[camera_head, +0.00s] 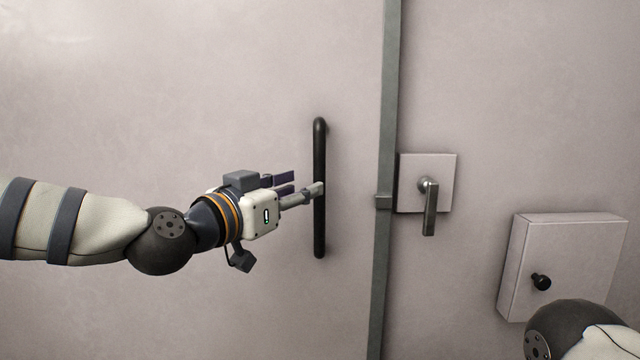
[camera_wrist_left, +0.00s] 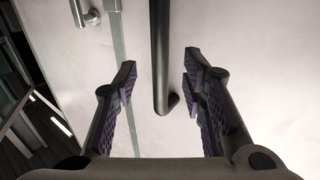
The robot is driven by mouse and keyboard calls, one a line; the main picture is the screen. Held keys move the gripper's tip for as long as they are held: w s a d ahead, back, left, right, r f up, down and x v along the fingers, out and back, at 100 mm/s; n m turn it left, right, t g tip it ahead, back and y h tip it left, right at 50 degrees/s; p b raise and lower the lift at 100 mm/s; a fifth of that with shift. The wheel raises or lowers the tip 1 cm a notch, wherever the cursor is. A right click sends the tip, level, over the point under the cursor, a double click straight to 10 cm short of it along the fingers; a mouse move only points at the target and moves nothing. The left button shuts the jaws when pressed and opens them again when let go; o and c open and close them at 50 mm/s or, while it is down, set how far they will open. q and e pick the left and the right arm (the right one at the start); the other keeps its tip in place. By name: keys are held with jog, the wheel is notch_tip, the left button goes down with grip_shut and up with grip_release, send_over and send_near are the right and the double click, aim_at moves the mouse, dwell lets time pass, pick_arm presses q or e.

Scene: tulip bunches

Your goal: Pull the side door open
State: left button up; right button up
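The side door (camera_head: 180,80) is a pale, flat panel that looks closed against the grey-green frame strip (camera_head: 390,90). A black vertical bar handle (camera_head: 319,145) stands on it near this strip. My left gripper (camera_head: 306,184) is at the middle of the handle, with one fingertip overlapping the bar in the head view. In the left wrist view the handle (camera_wrist_left: 160,50) runs between the two spread, purple-padded fingers, with a gap on each side. The left gripper is open. I cannot tell how deep the bar sits between the fingers. My right gripper is out of view.
Right of the strip is a square plate with a metal lever (camera_head: 430,205). Further right a pale box (camera_head: 565,250) with a black knob projects from the wall. Part of my right arm is near this box in the lower right corner.

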pick_arm(q)
jog(key=x, duration=0.6)
jog(key=shift+w+d+f+b, duration=0.2)
jog(key=shift+w+f+b, duration=0.1)
jog(key=shift+f, duration=0.05)
grip_shut()
